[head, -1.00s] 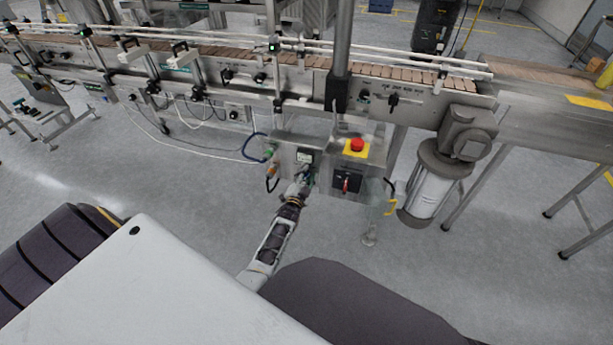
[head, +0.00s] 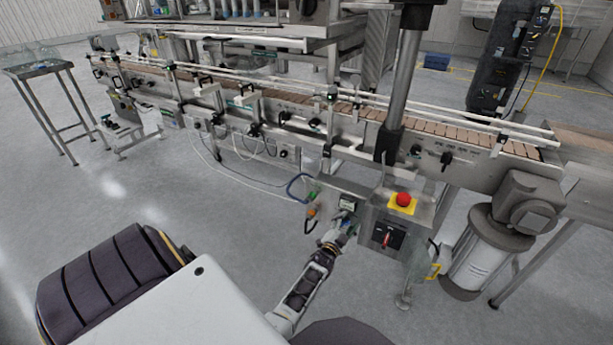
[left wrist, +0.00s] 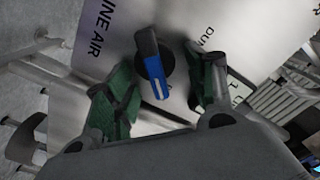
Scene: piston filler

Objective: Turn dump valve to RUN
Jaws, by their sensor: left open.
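In the left wrist view, a round black knob with a blue-ended lever (left wrist: 152,64) sits on a grey metal panel (left wrist: 185,22). "INE AIR" shows to its left and a partly covered "DUM" label to its right. My left gripper (left wrist: 150,78) is open, its green-padded fingers on either side of the lever. I cannot tell whether either finger touches it. In the head view, my left gripper (head: 347,226) is at the front of the control box, under a small display, and hides the knob. My right gripper is not in view.
Right of my left gripper are a red emergency button (head: 403,199) on a yellow plate and a black switch with a red handle (head: 387,238). The conveyor (head: 340,118) runs behind. Open floor lies to the left.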

